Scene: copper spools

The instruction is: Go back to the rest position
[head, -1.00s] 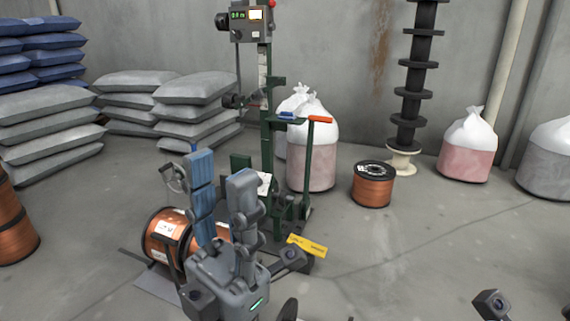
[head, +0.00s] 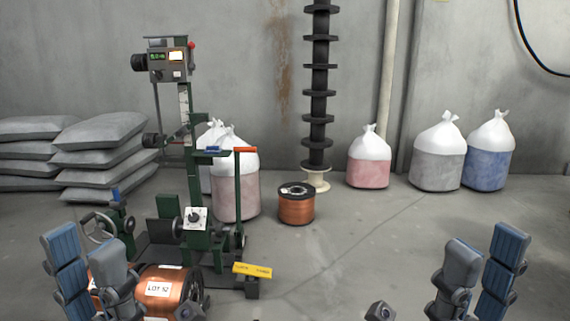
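My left gripper (head: 90,258) is at the lower left in the head view, fingers up and spread apart, with nothing between them. It is in front of a copper spool (head: 165,288) with a "LOT 52" label, and it hides part of it. My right gripper (head: 480,262) is at the lower right, also open and empty, over bare floor. Both grippers stand roughly level with each other. The lower parts of both are cut off by the picture edge.
A green winding machine (head: 196,180) with a display box (head: 170,62) stands beyond the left gripper. A small copper spool (head: 296,205) sits on the floor. Grey sacks (head: 105,145) are stacked left. White-topped bags (head: 437,160) line the wall.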

